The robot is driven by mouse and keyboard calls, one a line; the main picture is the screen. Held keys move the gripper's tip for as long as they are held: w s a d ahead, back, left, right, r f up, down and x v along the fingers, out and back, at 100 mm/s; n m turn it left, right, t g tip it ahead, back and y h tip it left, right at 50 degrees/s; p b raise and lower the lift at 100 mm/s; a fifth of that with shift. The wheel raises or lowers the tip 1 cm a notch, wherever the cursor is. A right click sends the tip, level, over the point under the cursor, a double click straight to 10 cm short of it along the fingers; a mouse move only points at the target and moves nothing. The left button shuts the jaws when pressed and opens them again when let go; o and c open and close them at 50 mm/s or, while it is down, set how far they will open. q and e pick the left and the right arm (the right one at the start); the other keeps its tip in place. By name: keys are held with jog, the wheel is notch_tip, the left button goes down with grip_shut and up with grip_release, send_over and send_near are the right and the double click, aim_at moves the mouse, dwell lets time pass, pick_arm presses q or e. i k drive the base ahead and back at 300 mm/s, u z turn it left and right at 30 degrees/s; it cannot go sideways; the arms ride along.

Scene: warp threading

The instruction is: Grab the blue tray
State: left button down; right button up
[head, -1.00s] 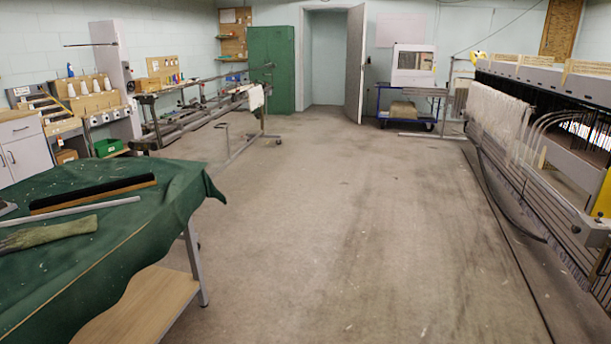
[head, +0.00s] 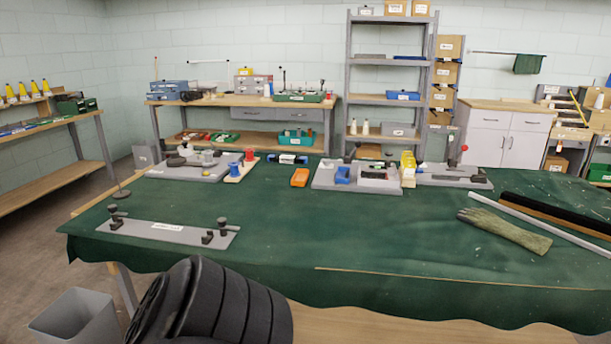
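Several blue items show, and I cannot tell which one is the blue tray. A shallow blue tray-like container (head: 402,95) sits on a middle level of the grey shelf rack at the back. Neither of my grippers is in view. A black ridged part of mine fills the bottom left of the view.
The green-covered table (head: 300,225) stands in front, with its middle clear. A grey plate with black clamps (head: 168,233) lies at its near left, a glove (head: 505,230) at right. A grey bin (head: 75,318) stands on the floor at lower left. A workbench (head: 240,100) is behind.

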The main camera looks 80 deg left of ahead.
aim_at(343, 175)
jog(key=u, duration=3.7)
